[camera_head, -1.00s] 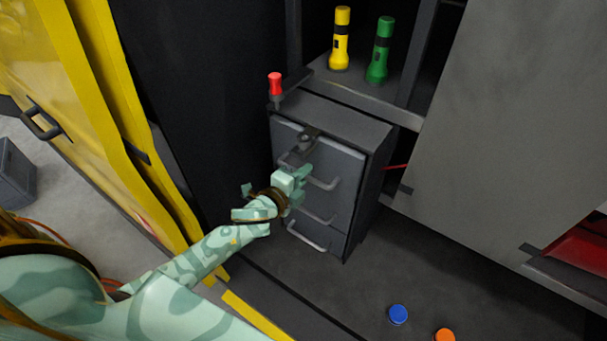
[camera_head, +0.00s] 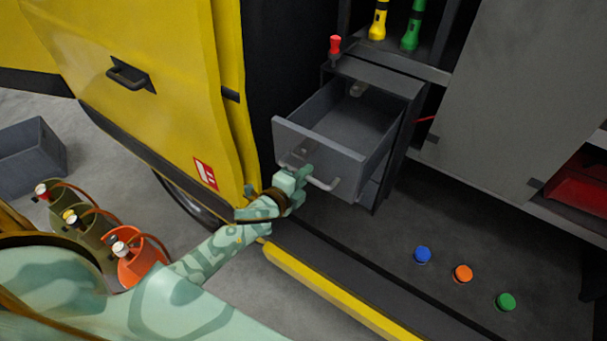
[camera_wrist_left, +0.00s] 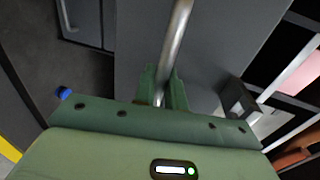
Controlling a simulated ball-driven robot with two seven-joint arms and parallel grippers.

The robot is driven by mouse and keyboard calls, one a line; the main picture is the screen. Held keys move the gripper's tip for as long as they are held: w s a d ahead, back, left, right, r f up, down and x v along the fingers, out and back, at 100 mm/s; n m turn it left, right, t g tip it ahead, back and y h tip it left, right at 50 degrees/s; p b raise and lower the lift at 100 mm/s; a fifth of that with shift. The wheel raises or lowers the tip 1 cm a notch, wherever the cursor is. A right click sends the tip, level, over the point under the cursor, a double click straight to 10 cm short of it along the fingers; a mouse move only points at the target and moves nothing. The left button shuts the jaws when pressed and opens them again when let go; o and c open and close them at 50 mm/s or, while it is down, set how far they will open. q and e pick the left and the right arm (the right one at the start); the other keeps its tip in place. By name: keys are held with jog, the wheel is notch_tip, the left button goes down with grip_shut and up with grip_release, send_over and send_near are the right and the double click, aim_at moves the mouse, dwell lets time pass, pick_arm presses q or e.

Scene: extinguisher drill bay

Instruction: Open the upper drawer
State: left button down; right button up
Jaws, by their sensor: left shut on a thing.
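My left gripper (camera_head: 301,178) is shut on this handle. In the left wrist view the handle (camera_wrist_left: 177,35) passes between the fingers of my left gripper (camera_wrist_left: 163,88). A lower drawer (camera_head: 369,191) shows partly below and is shut. My right gripper is not in view.
A red-topped item (camera_head: 335,46) stands on the cabinet. Yellow (camera_head: 378,20) and green (camera_head: 412,28) flashlights stand on the shelf behind. Blue (camera_head: 423,255), orange (camera_head: 462,273) and green (camera_head: 505,301) discs lie on the dark floor at right. A yellow door (camera_head: 150,90) is at left.

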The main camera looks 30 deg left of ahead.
pick_arm(q)
jog(key=shift+s, duration=0.2)
jog(key=c, duration=1.5)
grip_release()
jog(key=v, duration=1.6)
jog(key=shift+s, duration=0.1)
